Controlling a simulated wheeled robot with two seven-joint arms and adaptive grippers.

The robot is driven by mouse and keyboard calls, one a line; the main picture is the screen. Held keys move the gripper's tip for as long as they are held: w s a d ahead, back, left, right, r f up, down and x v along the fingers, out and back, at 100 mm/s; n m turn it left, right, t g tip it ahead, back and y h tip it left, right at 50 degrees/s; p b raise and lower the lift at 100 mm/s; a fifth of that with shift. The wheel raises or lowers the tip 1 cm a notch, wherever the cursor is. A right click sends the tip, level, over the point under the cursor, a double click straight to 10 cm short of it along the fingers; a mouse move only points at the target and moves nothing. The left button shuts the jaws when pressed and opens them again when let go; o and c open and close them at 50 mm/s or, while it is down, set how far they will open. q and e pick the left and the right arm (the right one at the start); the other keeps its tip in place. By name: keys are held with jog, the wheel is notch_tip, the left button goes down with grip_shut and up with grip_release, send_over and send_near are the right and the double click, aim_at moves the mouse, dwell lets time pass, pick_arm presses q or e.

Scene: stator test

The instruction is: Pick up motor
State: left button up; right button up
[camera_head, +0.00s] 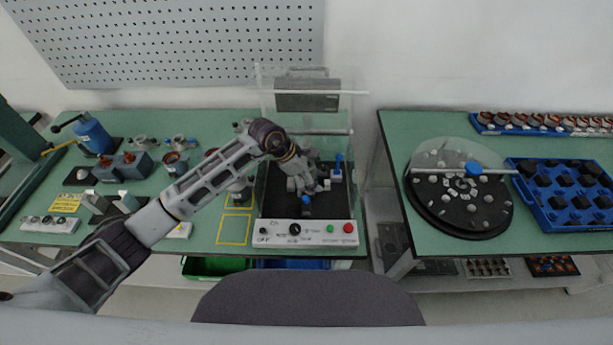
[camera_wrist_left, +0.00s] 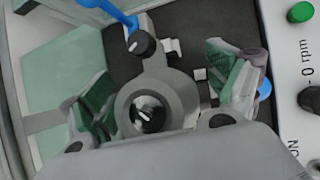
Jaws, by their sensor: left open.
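My left gripper (camera_head: 308,186) reaches into the test station (camera_head: 300,228), low over its black bed. In the left wrist view, its two fingers (camera_wrist_left: 165,90) are open and apart. A round grey part with a dark centre (camera_wrist_left: 148,112), likely the motor, lies between them. A grey arm with a dark knob (camera_wrist_left: 141,43) extends from this part. I cannot tell whether either finger touches it. In the head view, the gripper largely hides this part. My right gripper is not in view.
A clear guard (camera_head: 300,125) stands behind my left gripper. The station's front panel has a red button (camera_head: 348,228). Copper stators, a blue press (camera_head: 92,135) and small fixtures stand on the left table. A black turntable (camera_head: 460,215) and blue tray (camera_head: 522,192) are at right.

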pick_arm(q)
jog(key=shift+c, duration=0.3)
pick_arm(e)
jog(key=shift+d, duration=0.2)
pick_arm(q)
jog(key=c, duration=0.5)
jog(key=shift+r, duration=0.15)
jog(key=c, duration=1.3)
jog(key=shift+r, duration=0.1)
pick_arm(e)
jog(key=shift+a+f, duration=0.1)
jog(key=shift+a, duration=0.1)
